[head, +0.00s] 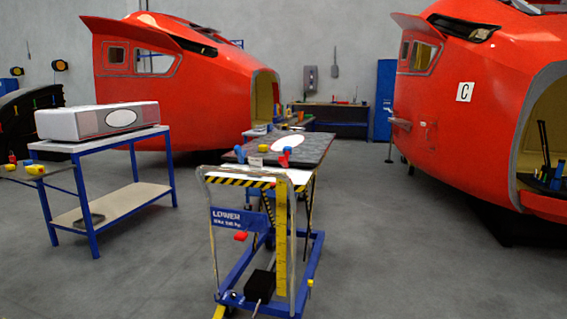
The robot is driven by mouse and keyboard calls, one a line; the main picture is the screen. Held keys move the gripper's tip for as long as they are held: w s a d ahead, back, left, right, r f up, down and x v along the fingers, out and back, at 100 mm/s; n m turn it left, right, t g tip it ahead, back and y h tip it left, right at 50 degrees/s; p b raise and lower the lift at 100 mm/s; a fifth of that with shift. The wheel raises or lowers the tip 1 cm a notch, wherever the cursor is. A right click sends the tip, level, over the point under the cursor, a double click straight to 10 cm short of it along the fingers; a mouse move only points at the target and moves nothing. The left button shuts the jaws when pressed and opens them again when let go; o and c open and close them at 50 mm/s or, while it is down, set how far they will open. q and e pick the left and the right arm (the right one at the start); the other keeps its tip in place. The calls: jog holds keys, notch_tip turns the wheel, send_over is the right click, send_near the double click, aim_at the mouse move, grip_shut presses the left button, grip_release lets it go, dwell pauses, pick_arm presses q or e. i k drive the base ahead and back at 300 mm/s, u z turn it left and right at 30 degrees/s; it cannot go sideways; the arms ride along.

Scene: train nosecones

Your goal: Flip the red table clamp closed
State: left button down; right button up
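A blue and red object (285,156) stands upright at the edge of the dark slab on the lift cart; it may be the red table clamp, but it is too small to tell whether it is open or closed. A small red part (240,236) shows lower on the cart, under the blue "LOWER" sign; I cannot tell what it is. Neither of my grippers is in view.
The lift cart (282,239) stands mid-floor, its handle frame facing me. A blue-legged table (137,195) with a white speaker-like box (98,121) is at left. Red nosecones stand at back left (205,84) and right (450,115). Grey floor (410,260) is clear.

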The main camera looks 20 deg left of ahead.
aim_at(282, 161)
jog(key=z, duration=0.55)
jog(key=i, duration=1.35)
jog(key=u, duration=0.35)
jog(key=i, duration=1.2)
jog(key=u, duration=0.9)
